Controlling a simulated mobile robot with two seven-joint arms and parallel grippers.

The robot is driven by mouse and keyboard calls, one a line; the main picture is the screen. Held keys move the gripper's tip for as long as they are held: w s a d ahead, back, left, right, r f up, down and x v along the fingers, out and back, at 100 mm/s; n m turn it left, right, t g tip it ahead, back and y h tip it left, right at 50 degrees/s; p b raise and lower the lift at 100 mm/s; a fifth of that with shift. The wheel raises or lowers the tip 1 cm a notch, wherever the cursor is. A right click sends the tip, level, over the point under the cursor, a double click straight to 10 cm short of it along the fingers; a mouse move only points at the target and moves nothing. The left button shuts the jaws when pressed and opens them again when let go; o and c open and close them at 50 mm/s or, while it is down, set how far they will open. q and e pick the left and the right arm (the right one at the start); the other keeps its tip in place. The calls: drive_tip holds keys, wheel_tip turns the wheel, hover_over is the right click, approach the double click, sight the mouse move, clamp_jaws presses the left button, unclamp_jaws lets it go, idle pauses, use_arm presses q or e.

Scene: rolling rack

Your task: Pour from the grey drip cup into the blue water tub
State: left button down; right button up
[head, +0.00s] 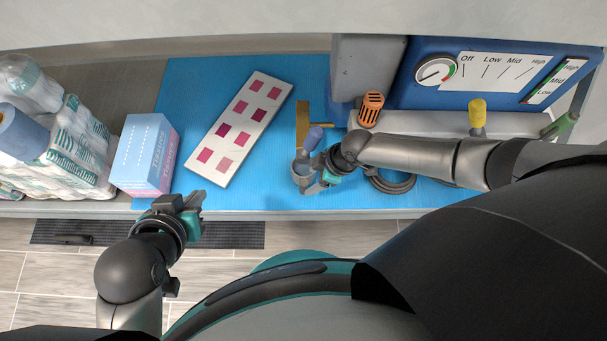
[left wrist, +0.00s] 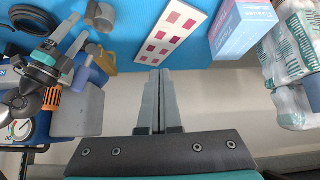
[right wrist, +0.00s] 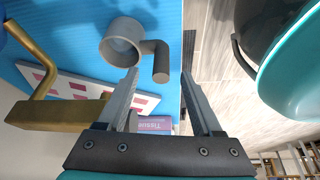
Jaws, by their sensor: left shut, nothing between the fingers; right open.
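The grey drip cup (head: 301,171) stands on the blue mat near the bench's front edge. In the right wrist view the cup (right wrist: 122,42) shows its open mouth, with its handle toward my right gripper. My right gripper (right wrist: 160,74) is open, its tips just short of the handle and on either side of it; contact is not visible. A blue container (head: 340,114), seemingly the water tub, is mostly hidden beside the grey box; it shows in part in the left wrist view (left wrist: 97,74). My left gripper (left wrist: 158,72) is shut and empty, near the tissue box.
A brass bracket (head: 303,122) and a blue-violet handle (head: 313,138) are close behind the cup. The grey box (head: 367,75), orange-topped item (head: 371,108) and dial panel (head: 500,75) lie right. A swatch card (head: 238,128), tissue box (head: 147,153) and wrapped packs (head: 75,150) lie left.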

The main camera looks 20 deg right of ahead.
sight(306, 187)
use_arm(q)
drive_tip(key=shift+w+d+t+h+b, duration=0.35)
drive_tip(key=shift+w+d+t, duration=0.3)
drive_tip(key=shift+d, duration=0.25)
use_arm(e)
drive_tip(key=shift+w+a+f, duration=0.1)
drive_tip(key=shift+a+f, duration=0.15)
drive_tip(key=shift+f, duration=0.3)
drive_tip(key=shift+b+x, duration=1.45)
drive_tip(key=shift+x, duration=0.45)
drive_tip(key=shift+f, duration=0.45)
use_arm(q)
drive_tip(key=d+r+t+h+b, duration=0.1)
drive_tip(key=d+r+t+h, duration=0.2)
drive_tip(key=d+t, duration=0.2)
drive_tip(key=shift+d+r+n+t, duration=0.2)
drive_tip(key=shift+d+n+t, duration=0.2)
drive_tip(key=shift+t, duration=0.65)
use_arm(e)
drive_tip(key=shift+a+f, duration=0.1)
drive_tip(key=shift+f, duration=0.2)
use_arm(q)
drive_tip(key=shift+h, duration=0.25)
use_arm(e)
drive_tip(key=shift+c, duration=0.2)
clamp_jaws()
